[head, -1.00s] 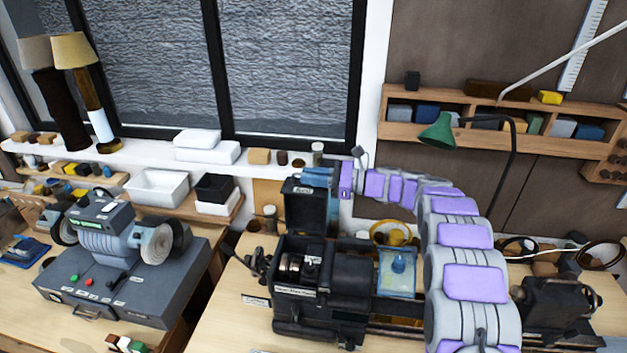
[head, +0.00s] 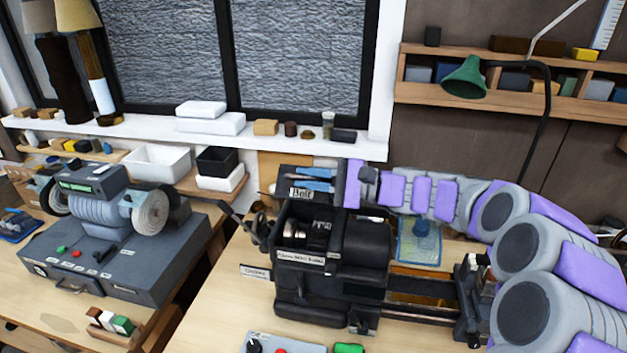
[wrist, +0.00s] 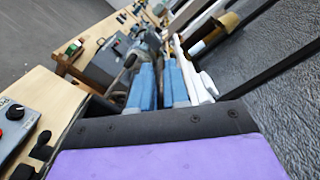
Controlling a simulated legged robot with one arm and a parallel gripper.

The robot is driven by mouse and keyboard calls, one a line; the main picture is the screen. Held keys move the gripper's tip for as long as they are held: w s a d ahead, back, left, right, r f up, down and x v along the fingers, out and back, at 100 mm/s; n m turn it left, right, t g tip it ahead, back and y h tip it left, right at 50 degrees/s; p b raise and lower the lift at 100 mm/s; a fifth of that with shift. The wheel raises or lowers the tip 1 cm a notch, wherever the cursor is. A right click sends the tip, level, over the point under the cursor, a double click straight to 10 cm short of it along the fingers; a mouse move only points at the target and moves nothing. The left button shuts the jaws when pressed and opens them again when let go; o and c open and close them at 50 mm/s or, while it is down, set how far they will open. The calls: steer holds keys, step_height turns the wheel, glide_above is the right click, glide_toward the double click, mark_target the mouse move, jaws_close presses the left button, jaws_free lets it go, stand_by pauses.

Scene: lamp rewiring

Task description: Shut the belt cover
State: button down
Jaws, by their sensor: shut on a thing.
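The black belt cover (head: 283,182), labelled "Belt", is raised at the back of the lathe headstock (head: 362,243). The headstock's open top shows metal pulleys (head: 310,231) inside. My gripper (head: 316,180) has blue fingers and reaches in from the right to the cover's upper part. It is shut on the cover, though the exact contact is hard to see. In the wrist view my gripper (wrist: 158,85) shows its two blue fingers side by side; the cover cannot be made out there.
A grey grinder (head: 105,215) stands on the left bench. A green lamp (head: 466,78) hangs at the back right. A blue tray (head: 420,245) lies behind the lathe bed, below my arm. A control box (head: 285,343) sits in front. White trays (head: 158,163) stand near the windowsill.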

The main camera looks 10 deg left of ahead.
steer(key=s+f+n+b, duration=0.1)
steer(key=s+f+b, duration=0.1)
steer(key=f, duration=0.3)
steer(key=s+f+n+b, duration=0.2)
steer(key=s+f+b, duration=0.1)
steer(key=f+b, duration=0.2)
steer(key=shift+s+f, duration=0.3)
steer(key=shift+f, duration=0.45)
steer(key=shift+a, duration=0.1)
steer(key=c, duration=1.2)
jaws_free()
steer(key=shift+d, duration=0.2)
steer(key=d+p, duration=0.3)
steer(key=d, duration=1.4)
steer(key=shift+s+f, duration=0.15)
steer(key=shift+s, duration=0.05)
